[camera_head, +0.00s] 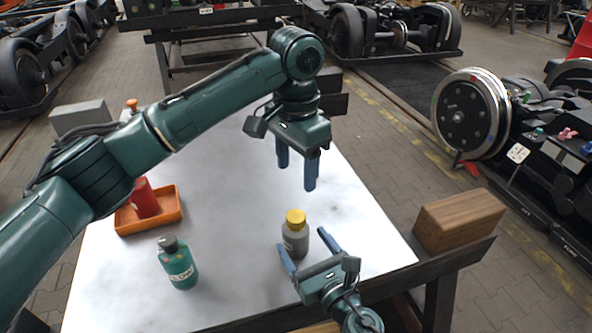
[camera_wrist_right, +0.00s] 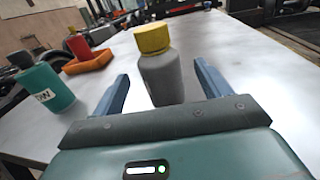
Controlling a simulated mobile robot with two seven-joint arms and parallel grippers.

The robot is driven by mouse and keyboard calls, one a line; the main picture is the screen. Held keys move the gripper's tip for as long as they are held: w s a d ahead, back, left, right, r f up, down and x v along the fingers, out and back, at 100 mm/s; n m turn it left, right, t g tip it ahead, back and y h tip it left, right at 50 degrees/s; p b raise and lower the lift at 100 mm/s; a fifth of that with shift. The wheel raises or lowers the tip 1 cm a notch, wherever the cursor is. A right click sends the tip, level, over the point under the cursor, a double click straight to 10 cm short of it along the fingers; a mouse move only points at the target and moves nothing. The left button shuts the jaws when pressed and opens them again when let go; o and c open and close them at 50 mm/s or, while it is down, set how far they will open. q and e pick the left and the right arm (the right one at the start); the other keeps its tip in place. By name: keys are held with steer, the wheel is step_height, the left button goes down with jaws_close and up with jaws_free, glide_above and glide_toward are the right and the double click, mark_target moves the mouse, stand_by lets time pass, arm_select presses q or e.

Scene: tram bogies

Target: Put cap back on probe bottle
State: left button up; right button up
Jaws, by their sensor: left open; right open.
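A grey bottle (camera_head: 295,241) stands upright on the white table, with a yellow cap (camera_head: 295,217) sitting on its top. The right wrist view shows the grey bottle (camera_wrist_right: 163,80) and the yellow cap (camera_wrist_right: 152,39) close up; I cannot tell whether the cap is screwed tight. My right gripper (camera_head: 305,245) is open, low at the table's front, its fingers pointing toward the bottle with one on either side. In the right wrist view its fingers stand clear of the bottle. My left gripper (camera_head: 297,176) is open and empty, fingers down, above and behind the cap.
A green bottle (camera_head: 178,266) with a dark cap stands at the left front. An orange tray (camera_head: 167,214) holding a red bottle (camera_head: 143,198) is behind it. A wooden block (camera_head: 458,219) lies at the right edge. The table between the green and grey bottles is clear.

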steer(key=b+v, duration=0.1)
steer(key=v, duration=0.8)
steer(key=shift+b, duration=0.35)
